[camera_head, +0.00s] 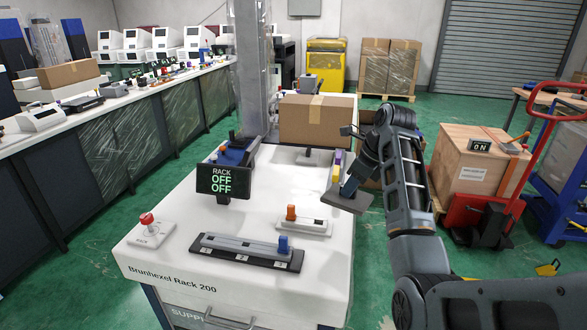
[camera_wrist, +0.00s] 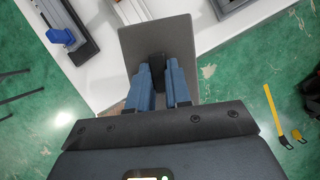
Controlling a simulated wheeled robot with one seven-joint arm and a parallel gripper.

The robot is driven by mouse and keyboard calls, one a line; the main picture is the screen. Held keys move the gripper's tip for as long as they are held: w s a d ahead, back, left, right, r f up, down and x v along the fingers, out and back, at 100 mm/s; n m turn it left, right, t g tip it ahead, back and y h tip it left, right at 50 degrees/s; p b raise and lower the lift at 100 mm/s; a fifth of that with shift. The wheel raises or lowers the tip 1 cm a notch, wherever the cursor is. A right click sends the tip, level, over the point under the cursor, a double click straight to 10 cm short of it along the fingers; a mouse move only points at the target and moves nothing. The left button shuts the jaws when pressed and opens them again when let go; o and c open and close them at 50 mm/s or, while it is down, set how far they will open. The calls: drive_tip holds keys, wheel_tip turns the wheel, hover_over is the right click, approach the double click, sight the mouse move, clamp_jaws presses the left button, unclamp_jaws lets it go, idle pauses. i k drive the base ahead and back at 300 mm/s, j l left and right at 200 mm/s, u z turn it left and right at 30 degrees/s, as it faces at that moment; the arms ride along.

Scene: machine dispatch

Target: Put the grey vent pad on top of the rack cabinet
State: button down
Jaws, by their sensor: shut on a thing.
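The grey vent pad (camera_head: 347,198) is a flat dark grey plate in my gripper (camera_head: 350,184), at the right edge of the rack cabinet's white top.
On the cabinet top are a cardboard box (camera_head: 315,119), a display reading "RACK OFF OFF" (camera_head: 223,181), a red button box (camera_head: 148,230), a blue-handled slider (camera_head: 245,250) and an orange switch (camera_head: 291,213). A wooden crate (camera_head: 478,165) stands right. Bare white top shows near the middle.

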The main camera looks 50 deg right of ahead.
sight(306, 180)
drive_tip(key=i+l, duration=0.3)
drive_tip(key=i, duration=0.15)
drive_tip(key=i+l, duration=0.35)
drive_tip(key=i, duration=0.05)
